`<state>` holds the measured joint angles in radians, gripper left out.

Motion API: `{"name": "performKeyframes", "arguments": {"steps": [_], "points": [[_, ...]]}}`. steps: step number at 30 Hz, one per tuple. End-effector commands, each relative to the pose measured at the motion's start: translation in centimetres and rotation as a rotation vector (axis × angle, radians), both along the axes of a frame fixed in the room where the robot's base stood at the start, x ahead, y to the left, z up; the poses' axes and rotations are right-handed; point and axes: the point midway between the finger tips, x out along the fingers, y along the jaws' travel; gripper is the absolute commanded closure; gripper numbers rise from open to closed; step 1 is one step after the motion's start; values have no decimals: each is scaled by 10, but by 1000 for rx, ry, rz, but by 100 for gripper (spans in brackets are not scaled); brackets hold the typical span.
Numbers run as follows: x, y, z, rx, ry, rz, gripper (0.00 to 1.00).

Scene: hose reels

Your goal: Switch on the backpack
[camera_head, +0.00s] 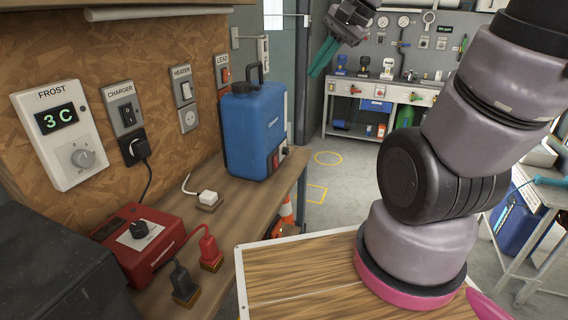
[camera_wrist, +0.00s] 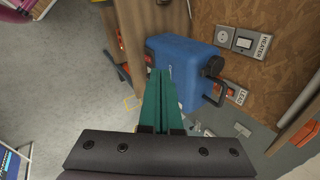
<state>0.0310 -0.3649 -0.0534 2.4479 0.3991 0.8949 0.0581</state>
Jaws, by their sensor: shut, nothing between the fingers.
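The blue backpack tank (camera_head: 254,132) stands upright on the wooden bench, with a black carry handle on top. A red switch (camera_head: 275,160) sits low on its side that faces right. In the wrist view the tank (camera_wrist: 186,65) lies just beyond my fingers, partly hidden by them. My gripper (camera_head: 318,72) is raised in the air to the right of the tank and apart from it. Its teal fingers (camera_wrist: 160,75) are together and hold nothing. I cannot tell the switch's position.
The bench (camera_head: 232,197) also carries a red charger box (camera_head: 140,240), plugs and a white adapter (camera_head: 207,197). The board behind has a frost thermostat (camera_head: 65,135), a charger switch (camera_head: 125,112), a heater switch (camera_head: 184,88) and a lead switch (camera_head: 224,73). Open floor lies right of the bench.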

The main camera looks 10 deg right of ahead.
Motion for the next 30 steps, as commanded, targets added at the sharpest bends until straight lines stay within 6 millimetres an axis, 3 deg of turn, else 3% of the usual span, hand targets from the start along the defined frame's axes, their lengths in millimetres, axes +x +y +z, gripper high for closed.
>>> {"name": "performKeyframes", "arguments": {"steps": [10,18,30], "points": [[60,2,-65,264,246,-290,100],[101,-9,-128,426,417,-556,100],[135,-40,-237,579,615,-966,100]]}}
